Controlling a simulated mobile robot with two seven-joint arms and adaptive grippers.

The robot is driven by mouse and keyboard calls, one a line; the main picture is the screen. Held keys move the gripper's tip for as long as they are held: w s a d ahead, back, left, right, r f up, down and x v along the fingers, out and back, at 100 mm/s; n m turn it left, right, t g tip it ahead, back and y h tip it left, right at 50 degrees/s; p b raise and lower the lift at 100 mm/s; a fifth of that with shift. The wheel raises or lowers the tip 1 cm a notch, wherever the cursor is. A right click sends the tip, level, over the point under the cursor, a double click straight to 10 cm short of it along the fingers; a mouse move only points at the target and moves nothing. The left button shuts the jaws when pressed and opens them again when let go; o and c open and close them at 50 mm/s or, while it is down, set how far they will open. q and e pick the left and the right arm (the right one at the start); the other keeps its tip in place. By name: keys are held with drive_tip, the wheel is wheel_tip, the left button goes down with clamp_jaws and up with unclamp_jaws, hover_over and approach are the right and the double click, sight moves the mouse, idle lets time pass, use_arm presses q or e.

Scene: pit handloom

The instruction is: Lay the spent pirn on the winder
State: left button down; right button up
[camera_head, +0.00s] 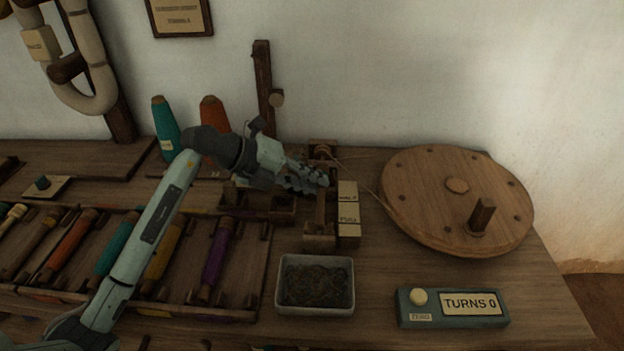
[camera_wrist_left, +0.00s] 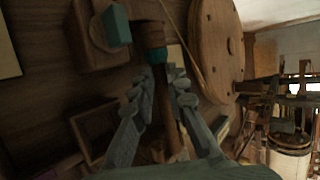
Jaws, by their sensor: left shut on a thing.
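My left gripper (camera_head: 312,180) is shut on the spent pirn, a slim brown wooden rod with a teal band, seen between the fingers in the wrist view (camera_wrist_left: 170,112). The gripper (camera_wrist_left: 163,98) is at the small wooden spindle stand of the winder (camera_head: 319,240), left of its large round wheel (camera_head: 420,172). The wheel also shows in the wrist view (camera_wrist_left: 208,45). The fingers hide much of the pirn in the head view. I cannot tell whether it touches the stand. My right gripper is not in view.
A pale bin of dark bits (camera_head: 315,309) stands in front of the stand. A counter box reading TURNS 0 (camera_head: 452,308) is at the front right. A rack of coloured pirns (camera_head: 150,295) lies left. Teal (camera_head: 165,125) and orange (camera_head: 214,113) cones stand behind.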

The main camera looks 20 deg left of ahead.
use_arm(q)
drive_tip(key=c, duration=1.1)
unclamp_jaws()
wheel_tip(320, 180, up, 8)
drive_tip(key=p, duration=0.4)
drive_tip(key=shift+s, duration=0.1)
